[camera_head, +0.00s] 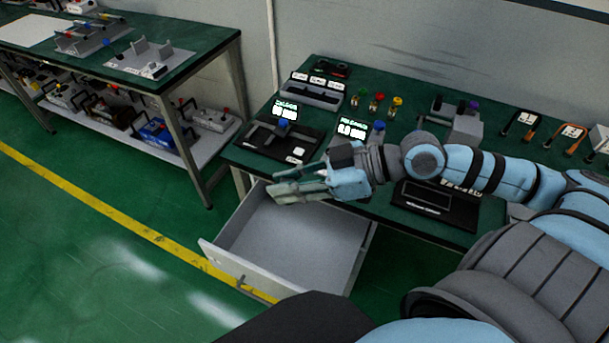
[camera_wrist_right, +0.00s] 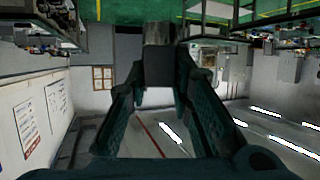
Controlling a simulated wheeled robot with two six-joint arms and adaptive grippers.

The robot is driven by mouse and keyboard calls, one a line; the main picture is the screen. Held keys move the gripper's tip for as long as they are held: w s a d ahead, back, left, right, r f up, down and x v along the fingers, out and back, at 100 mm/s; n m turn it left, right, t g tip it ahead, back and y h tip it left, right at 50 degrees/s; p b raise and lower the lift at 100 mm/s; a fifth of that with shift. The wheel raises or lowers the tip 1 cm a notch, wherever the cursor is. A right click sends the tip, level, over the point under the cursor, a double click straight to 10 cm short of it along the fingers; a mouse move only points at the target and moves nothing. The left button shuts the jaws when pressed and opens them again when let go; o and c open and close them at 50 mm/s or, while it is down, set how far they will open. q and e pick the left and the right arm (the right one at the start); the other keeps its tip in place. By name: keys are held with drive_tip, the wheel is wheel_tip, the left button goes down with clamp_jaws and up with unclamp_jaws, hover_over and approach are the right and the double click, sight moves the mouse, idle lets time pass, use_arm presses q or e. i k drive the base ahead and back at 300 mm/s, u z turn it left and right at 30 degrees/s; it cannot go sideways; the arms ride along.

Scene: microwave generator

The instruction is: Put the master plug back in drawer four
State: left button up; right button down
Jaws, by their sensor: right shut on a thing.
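My right gripper (camera_head: 283,185) reaches in from the right, above the back left part of an open grey drawer (camera_head: 290,245). It is shut on a small dark block (camera_wrist_right: 158,59), taken to be the master plug, which shows between the fingertips in the right wrist view. The plug cannot be made out clearly in the head view. The drawer is pulled out from under the green-topped bench, and its visible floor is bare. No number can be read on its front. My left gripper is not in view.
The green bench (camera_head: 408,222) carries a black device with a blue knob (camera_head: 283,126), colored plugs (camera_head: 378,99) and a black panel (camera_head: 435,205) near its front edge. A second bench (camera_head: 185,75) stands at left. The floor between is clear.

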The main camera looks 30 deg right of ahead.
sight(283, 250)
drive_tip(key=u, duration=2.35)
drive_tip(key=k, duration=0.7)
drive_tip(key=z, duration=1.2)
